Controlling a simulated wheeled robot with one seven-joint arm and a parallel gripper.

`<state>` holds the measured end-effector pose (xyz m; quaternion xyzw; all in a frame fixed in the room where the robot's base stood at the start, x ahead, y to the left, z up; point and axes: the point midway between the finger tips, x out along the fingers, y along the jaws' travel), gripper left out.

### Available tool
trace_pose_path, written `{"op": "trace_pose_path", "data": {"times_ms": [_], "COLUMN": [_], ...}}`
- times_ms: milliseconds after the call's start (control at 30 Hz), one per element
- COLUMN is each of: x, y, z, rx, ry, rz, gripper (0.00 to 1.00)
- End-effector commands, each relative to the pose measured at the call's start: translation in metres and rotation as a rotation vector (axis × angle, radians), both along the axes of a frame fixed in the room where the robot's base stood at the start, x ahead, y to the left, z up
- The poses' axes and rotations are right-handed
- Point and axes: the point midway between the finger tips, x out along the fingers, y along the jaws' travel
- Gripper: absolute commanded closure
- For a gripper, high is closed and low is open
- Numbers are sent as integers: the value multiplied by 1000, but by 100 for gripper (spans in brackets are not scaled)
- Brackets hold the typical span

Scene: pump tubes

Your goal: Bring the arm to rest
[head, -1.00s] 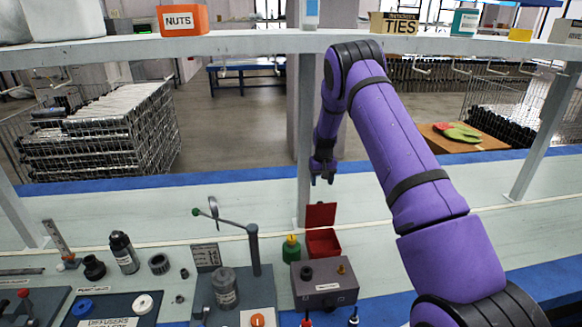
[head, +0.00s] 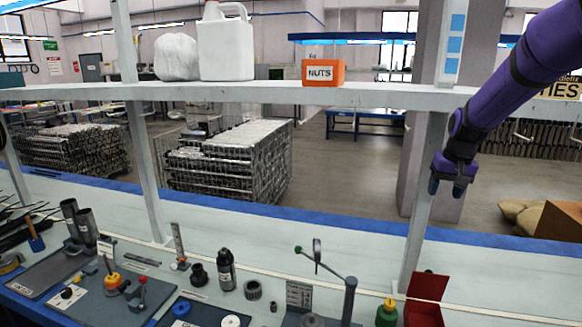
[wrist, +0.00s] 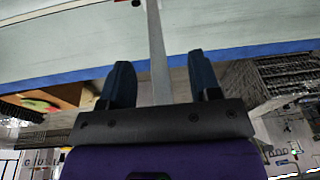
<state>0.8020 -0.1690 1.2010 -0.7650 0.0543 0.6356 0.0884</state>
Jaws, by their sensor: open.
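My purple arm comes in from the upper right in the head view. My gripper (head: 449,187) hangs at its end, in front of a grey shelf post and above the back of the workbench (head: 380,262). In the wrist view my gripper (wrist: 160,85) shows two dark fingers spread apart with nothing between them but the pale post behind. It is open and empty, clear of the bench things below.
A shelf (head: 250,95) crosses above the bench, with an orange NUTS box (head: 323,72) and a white jug (head: 226,45). An open red box (head: 427,287) and a green bottle (head: 387,313) stand below my gripper. Tools and fixtures fill the bench's left.

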Motion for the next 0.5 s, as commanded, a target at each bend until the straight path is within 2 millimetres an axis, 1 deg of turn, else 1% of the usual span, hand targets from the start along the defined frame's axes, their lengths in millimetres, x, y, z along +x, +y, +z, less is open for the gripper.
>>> {"op": "trace_pose_path", "data": {"times_ms": [33, 100, 167, 200, 267, 400, 467, 500], "x": [-14, -33, -49, -61, -78, -121, -140, -152], "y": [7, 16, 23, 28, 34, 49, 55, 59], "z": [18, 36, 50, 59, 72, 97, 106, 111], "rx": [0, 0, 0, -1, -3, -8, -11, -13], "ry": [-16, -32, -45, -53, -67, -98, -111, -121], "rz": [9, 20, 30, 37, 45, 67, 77, 84], "gripper": [43, 43, 43, 43, 43, 43, 43, 43]}}
